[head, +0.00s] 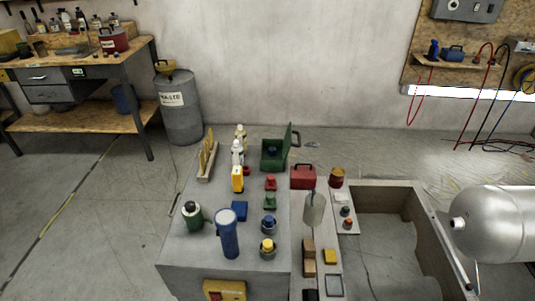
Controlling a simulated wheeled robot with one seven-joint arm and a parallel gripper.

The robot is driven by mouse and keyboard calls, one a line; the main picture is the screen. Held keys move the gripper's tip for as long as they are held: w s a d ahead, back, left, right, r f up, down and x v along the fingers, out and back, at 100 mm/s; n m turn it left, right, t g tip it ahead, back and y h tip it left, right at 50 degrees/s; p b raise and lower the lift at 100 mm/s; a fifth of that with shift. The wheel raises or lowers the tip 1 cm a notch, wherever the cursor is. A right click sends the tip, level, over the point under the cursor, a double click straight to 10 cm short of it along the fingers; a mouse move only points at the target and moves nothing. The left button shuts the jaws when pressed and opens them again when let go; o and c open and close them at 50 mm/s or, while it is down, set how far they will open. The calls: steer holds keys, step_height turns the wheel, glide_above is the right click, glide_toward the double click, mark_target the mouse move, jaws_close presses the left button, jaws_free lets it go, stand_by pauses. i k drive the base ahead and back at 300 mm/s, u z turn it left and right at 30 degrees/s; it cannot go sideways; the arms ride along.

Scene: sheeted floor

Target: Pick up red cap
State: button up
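Two small red things could be the red cap, and I cannot tell which it is. One red piece (271,183) stands on the grey bench top, at the far end of a row with a green piece (270,202), a blue piece (268,226) and a yellow piece (267,248). The other, a small red-orange knob-like piece (348,223), sits on a pale board to the right, in front of a small green one (345,211). Both look uncovered. My gripper is not in view.
A blue cylinder (228,235) and a dark green canister (192,215) stand at the front left. A red box (303,177) and an open green box (273,153) are behind. A grey-walled bin (400,186) and silver tank (495,222) are at right.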

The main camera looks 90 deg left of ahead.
mark_target(246, 172)
steer(key=u, duration=3.3)
steer(key=i, duration=1)
